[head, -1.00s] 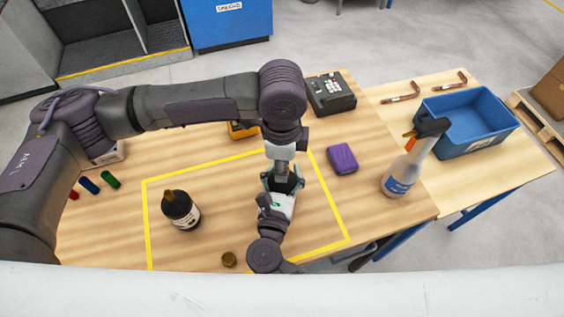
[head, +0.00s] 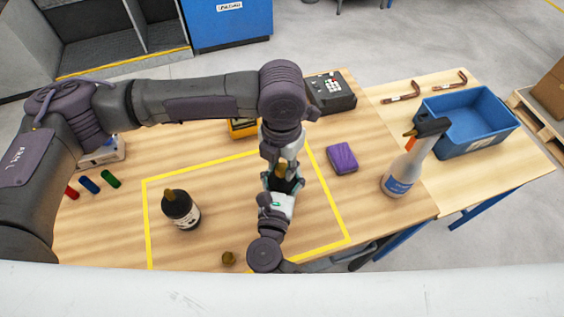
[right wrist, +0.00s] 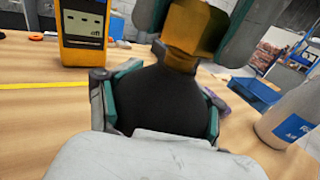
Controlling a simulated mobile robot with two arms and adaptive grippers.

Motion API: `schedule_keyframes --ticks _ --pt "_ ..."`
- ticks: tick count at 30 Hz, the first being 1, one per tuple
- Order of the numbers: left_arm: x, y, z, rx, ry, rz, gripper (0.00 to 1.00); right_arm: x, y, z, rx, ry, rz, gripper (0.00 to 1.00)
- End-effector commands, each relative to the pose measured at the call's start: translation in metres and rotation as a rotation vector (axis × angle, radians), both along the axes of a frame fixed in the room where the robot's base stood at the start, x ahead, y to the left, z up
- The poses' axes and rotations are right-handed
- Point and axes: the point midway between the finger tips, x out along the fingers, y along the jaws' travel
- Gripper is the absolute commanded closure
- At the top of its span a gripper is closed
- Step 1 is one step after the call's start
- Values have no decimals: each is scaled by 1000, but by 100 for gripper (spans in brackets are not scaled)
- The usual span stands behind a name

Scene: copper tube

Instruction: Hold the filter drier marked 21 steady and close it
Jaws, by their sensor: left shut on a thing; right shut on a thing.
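A black filter drier (head: 288,185) with a brass top (head: 281,171) stands inside the yellow outline, mostly hidden between my grippers. My right gripper (head: 280,190), from the near side, is shut around its black body (right wrist: 160,98), as the right wrist view shows. My left gripper (head: 281,160) comes down from above and is shut on the brass top (right wrist: 190,35). A second dark drier (head: 180,210) with a brass tip and pale label stands to the left. A loose brass cap (head: 229,258) lies near the front edge. I cannot read any number.
A yellow meter (head: 242,128), a black keypad device (head: 331,93), a purple block (head: 342,158) and a spray bottle (head: 399,178) stand around the outline. A blue crate (head: 485,142) is on the right table. Several coloured cylinders (head: 90,185) lie at left.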

Motion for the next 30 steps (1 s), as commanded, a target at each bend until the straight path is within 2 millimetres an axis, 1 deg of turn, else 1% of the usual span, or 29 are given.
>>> schedule_keyframes --ticks 3,4,6,9,17,20,23,26,30 --pt "2 1 0 1 -4 10 100 -1 0 -2 -1 3 0 100" --pt "2 1 0 1 -4 10 66 -1 0 -2 -1 3 0 100" --pt "2 1 0 1 -4 11 55 -1 0 -2 -1 3 0 100" --pt "1 0 0 1 -3 11 40 -1 0 -2 -2 4 1 100" --pt "1 0 0 0 -1 11 40 -1 0 -2 -2 4 1 100" --pt "1 0 5 0 -2 11 40 -1 0 -2 -2 4 1 100" --pt "1 0 17 -3 -4 10 40 -1 0 -2 -2 4 1 100" --pt "1 0 36 -3 -5 10 40 -1 0 -2 -2 4 1 100" --pt "1 0 68 -1 -5 10 40 -1 0 -2 -2 4 1 100"
